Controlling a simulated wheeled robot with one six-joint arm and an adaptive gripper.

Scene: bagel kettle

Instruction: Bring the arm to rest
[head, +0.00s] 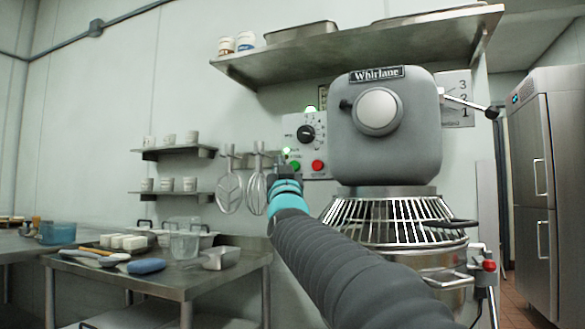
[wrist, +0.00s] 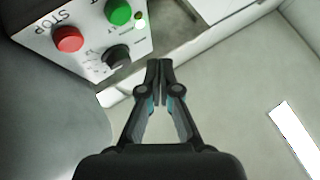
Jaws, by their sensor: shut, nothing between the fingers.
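My gripper (wrist: 159,68) is shut and empty in the wrist view, its two fingertips together. It is held in the air just off a white control panel (wrist: 88,72) with a red stop button (wrist: 68,39), a green button (wrist: 119,12) and a black knob (wrist: 117,57). I see no contact between the fingers and the panel. In the head view my arm reaches up from the lower right, and the gripper end (head: 279,168) shows small in front of the wall, left of the panel's red button (head: 317,166).
A large grey mixer (head: 385,150) with a wire bowl guard (head: 390,222) stands right of my arm. A steel table (head: 190,285) with tubs and tools is at left. A wall shelf (head: 350,50) hangs above; whisks (head: 229,190) hang left of the gripper. A steel fridge (head: 550,190) stands far right.

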